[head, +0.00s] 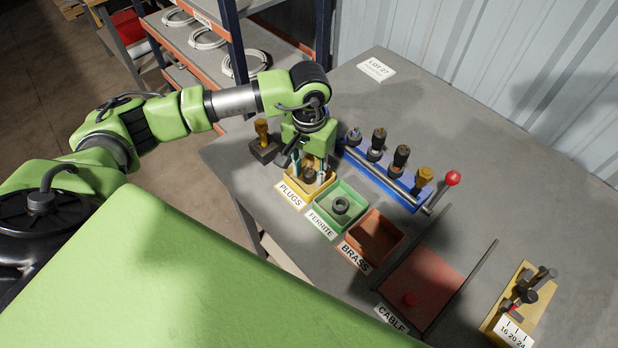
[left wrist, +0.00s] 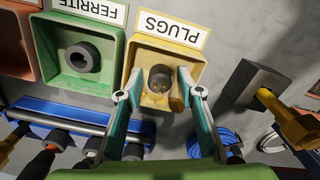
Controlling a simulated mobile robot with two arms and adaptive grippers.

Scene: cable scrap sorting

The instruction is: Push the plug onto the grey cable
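The plug (left wrist: 160,79) is a short dark grey-brown cylinder with brass-coloured spots on its end, in the yellow PLUGS bin (left wrist: 187,57). In the head view the plug (head: 309,175) shows low in the bin. My left gripper (head: 310,172) points down into this bin. In the left wrist view its two teal-sided fingers (left wrist: 161,75) are apart, one on each side of the plug. I cannot tell whether they touch it. I cannot make out a grey cable on the table for certain. My right gripper is out of view.
A green FERRITE bin (head: 357,199) holding a dark ring, an orange BRASS bin (head: 383,226) and a red CABLE tray (head: 447,268) follow. A blue rack (head: 397,188) with upright tools and a red-knobbed lever (head: 453,178) stands behind. A yellow-handled block (head: 263,151) is left.

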